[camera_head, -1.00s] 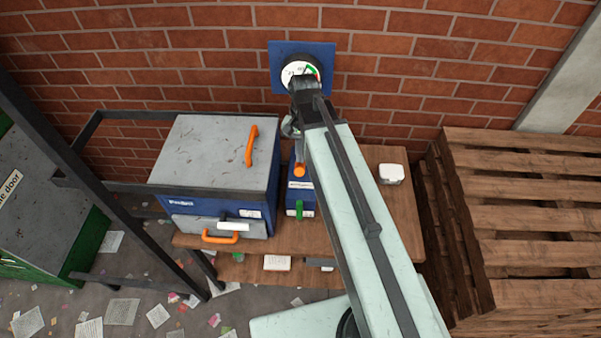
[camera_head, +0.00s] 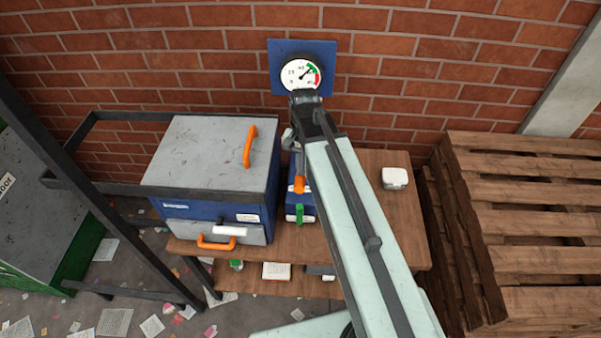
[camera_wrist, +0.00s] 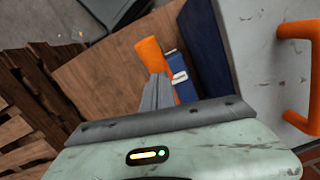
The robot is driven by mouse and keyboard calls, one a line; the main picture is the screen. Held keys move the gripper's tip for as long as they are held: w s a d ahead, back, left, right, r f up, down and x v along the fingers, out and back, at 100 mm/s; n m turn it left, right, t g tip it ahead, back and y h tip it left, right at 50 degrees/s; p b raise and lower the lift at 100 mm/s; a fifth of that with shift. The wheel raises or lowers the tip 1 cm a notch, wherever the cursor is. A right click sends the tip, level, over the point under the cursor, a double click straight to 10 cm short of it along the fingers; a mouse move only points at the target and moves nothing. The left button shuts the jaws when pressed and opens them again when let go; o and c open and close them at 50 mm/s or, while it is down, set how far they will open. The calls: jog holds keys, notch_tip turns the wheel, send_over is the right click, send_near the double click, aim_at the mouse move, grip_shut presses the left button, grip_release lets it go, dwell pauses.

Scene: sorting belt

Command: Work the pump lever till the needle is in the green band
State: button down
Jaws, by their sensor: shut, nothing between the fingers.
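The round white pressure gauge (camera_head: 300,76) hangs on a blue plate on the brick wall. Its needle points to the upper right, at or close to the green band; I cannot tell exactly if it is inside. The blue pump (camera_head: 300,208) stands on the wooden bench, with an orange lever grip (camera_head: 299,185) above it. The grip also shows in the wrist view (camera_wrist: 149,52). My gripper (camera_wrist: 157,88) is shut and empty, with its grey fingers right by the orange grip; I cannot tell whether they touch. My arm partly hides the pump in the head view.
A grey-topped blue machine (camera_head: 208,155) with orange handles stands left of the pump. A small white box (camera_head: 395,178) sits on the bench (camera_head: 385,225) at right. Wooden pallets (camera_head: 520,200) are stacked further right. Papers litter the floor.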

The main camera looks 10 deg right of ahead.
jog(key=shift+r, duration=0.1)
jog(key=shift+w+d+r, duration=0.1)
jog(key=shift+w+r, duration=0.05)
jog(key=shift+w, duration=0.1)
jog(key=shift+w+d+r+p, duration=0.2)
jog(key=shift+w+d+p, duration=0.15)
jog(key=shift+w, duration=0.25)
jog(key=shift+w+d+r+p, duration=0.2)
jog(key=shift+w+d+p, duration=0.15)
jog(key=shift+w, duration=0.2)
jog(key=shift+s, duration=0.1)
notch_tip(320, 180, up, 8)
jog(key=p, duration=0.7)
jog(key=shift+w+d+f+p, duration=0.15)
jog(key=shift+w+p, duration=0.15)
jog(key=shift+w, duration=0.05)
jog(key=shift+f, duration=0.1)
